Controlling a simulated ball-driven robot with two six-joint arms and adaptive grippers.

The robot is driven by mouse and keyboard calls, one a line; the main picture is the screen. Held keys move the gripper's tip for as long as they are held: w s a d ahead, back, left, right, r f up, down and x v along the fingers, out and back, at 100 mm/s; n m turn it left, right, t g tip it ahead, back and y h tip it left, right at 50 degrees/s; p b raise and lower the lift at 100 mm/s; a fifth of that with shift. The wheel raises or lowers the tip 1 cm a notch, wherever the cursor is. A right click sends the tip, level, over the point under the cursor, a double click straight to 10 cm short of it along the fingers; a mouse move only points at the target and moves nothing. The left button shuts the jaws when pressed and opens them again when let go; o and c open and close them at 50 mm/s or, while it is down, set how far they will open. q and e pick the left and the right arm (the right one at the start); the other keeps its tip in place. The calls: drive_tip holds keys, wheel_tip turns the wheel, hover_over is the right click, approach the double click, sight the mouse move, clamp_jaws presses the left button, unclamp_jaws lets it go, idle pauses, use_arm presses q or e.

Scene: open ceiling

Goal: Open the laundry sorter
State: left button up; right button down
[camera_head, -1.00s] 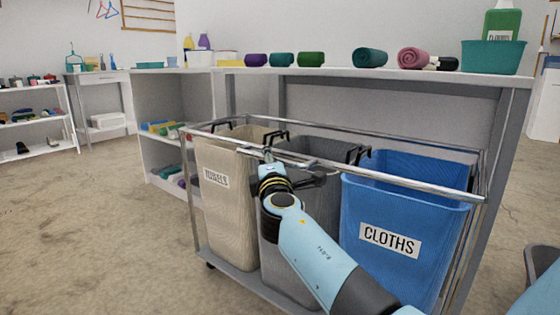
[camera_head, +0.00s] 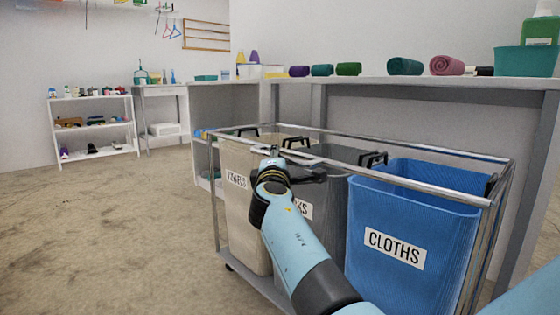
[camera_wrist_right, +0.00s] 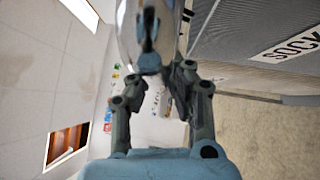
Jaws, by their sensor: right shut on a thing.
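The laundry sorter is a wheeled cart with a chrome rail frame (camera_head: 400,181) and three bins. From left to right they are a beige bin (camera_head: 243,225) whose label is partly covered, a grey bin (camera_head: 330,235) ending in "KS", and a blue bin (camera_head: 440,215) labelled CLOTHS. The bins are open-topped with black handles. My right gripper (camera_head: 272,153) is at the front top rail near the beige and grey bins. In the right wrist view my right gripper (camera_wrist_right: 160,68) is shut on the chrome rail (camera_wrist_right: 150,25), beside the SOCK label (camera_wrist_right: 292,43). My left gripper is out of view.
A long grey table (camera_head: 440,80) with rolled towels stands close behind the sorter. A white shelf rack (camera_head: 95,125) and a small side table (camera_head: 163,90) stand at the back left. The floor (camera_head: 100,235) to the left is clear.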

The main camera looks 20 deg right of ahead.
drive_tip(key=c, duration=1.2)
unclamp_jaws()
drive_tip(key=shift+c, duration=0.2)
